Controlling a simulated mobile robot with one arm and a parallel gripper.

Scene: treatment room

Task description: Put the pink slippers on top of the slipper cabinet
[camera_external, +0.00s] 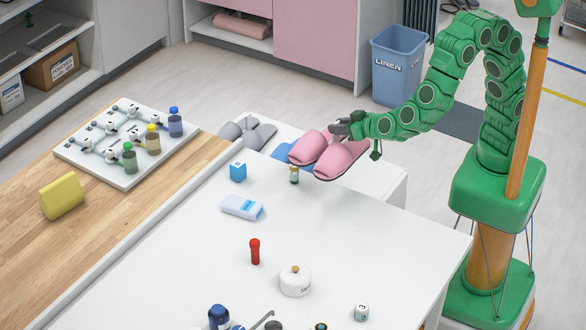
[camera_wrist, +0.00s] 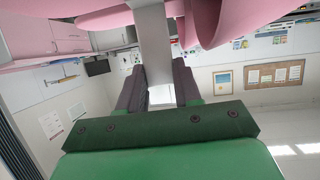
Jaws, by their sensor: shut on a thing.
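The pair of pink slippers (camera_external: 341,158) hangs in my gripper (camera_external: 343,129), which is shut on it at the slippers' right rear side. In the wrist view, pink slipper surfaces (camera_wrist: 30,35) fill the top edge, and a grey bar stands between the dark fingers (camera_wrist: 160,92). A low white cabinet (camera_external: 384,182), which looks like the slipper cabinet, stands behind the white table. The pink slippers appear raised, overlapping the cabinet top and the table's far edge in the picture. Grey slippers (camera_external: 247,132) rest at the cabinet's left end. A blue item (camera_external: 283,152) is partly hidden behind the pink slippers.
A wooden counter with a bottle rack (camera_external: 128,165) is left. A blue bin (camera_external: 398,65) stands behind.

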